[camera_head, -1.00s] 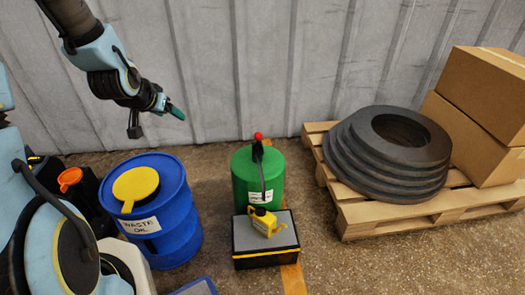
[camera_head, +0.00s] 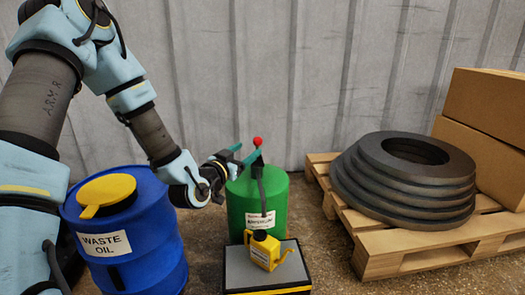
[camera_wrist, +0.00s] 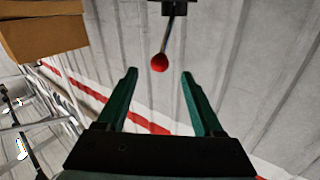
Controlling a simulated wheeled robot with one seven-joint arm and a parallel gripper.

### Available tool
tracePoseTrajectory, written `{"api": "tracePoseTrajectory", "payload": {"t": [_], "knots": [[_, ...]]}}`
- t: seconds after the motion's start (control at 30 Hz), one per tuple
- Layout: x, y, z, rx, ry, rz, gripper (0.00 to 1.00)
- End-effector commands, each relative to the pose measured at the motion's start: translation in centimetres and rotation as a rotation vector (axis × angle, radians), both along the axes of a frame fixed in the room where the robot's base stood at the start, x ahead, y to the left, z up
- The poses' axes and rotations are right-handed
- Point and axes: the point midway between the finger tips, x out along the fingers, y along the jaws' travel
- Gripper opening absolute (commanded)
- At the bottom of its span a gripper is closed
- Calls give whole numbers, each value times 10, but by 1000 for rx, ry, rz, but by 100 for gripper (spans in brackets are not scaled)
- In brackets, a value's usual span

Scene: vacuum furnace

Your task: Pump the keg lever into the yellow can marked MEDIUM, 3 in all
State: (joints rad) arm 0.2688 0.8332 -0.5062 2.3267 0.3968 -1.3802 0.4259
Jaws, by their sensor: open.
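The green keg (camera_head: 277,203) stands against the wall with a label on its front. Its lever rises from the top and ends in a red knob (camera_head: 258,141). The yellow can (camera_head: 264,251) sits upright on a black and grey box in front of the keg; its marking is too small to read. A dark hose hangs from the keg's top down towards the can. My gripper (camera_head: 245,152) is open and empty, just left of the knob. In the wrist view the red knob (camera_wrist: 159,62) lies just beyond and between the open fingertips (camera_wrist: 158,75), apart from both.
A blue drum marked WASTE OIL (camera_head: 150,240) with a yellow lid stands at the left, under my arm. At the right a wooden pallet (camera_head: 385,263) holds stacked black rings (camera_head: 370,190) and cardboard boxes (camera_head: 485,155). The corrugated wall is close behind the keg.

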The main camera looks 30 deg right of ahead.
Motion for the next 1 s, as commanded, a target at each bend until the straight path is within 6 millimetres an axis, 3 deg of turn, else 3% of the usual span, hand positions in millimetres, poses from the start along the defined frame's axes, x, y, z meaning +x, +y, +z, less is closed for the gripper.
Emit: {"api": "tracePoseTrajectory", "payload": {"t": [0.6,1.0], "knots": [[46,-81,-1,-2,-1,0,68],[53,-92,1,0,1,0,68]]}}
